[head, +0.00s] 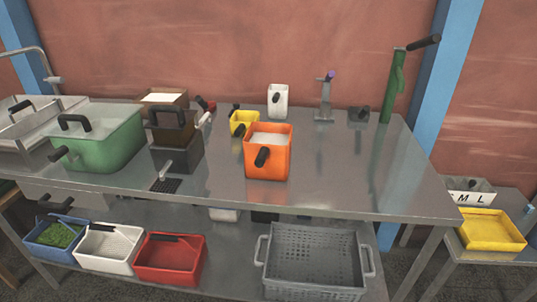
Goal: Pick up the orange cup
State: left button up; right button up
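The orange cup (280,165) stands upright near the front of the steel table (340,190), about mid-picture. It is a square container with a dark handle (262,156) on the side facing me. White material shows inside its open top. Neither of my grippers shows in the head view.
A small yellow cup (243,120) sits just behind and left of the orange one, and a white cup (278,98) stands farther back. A dark dispenser (178,150) and a green pot (100,148) stand to the left. The tabletop right of the orange cup is clear.

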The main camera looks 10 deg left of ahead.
aim_at(267, 147)
jog(key=i+j, duration=0.25)
jog(key=i, duration=0.15)
jog(key=i+j, duration=0.25)
jog(key=i, duration=0.15)
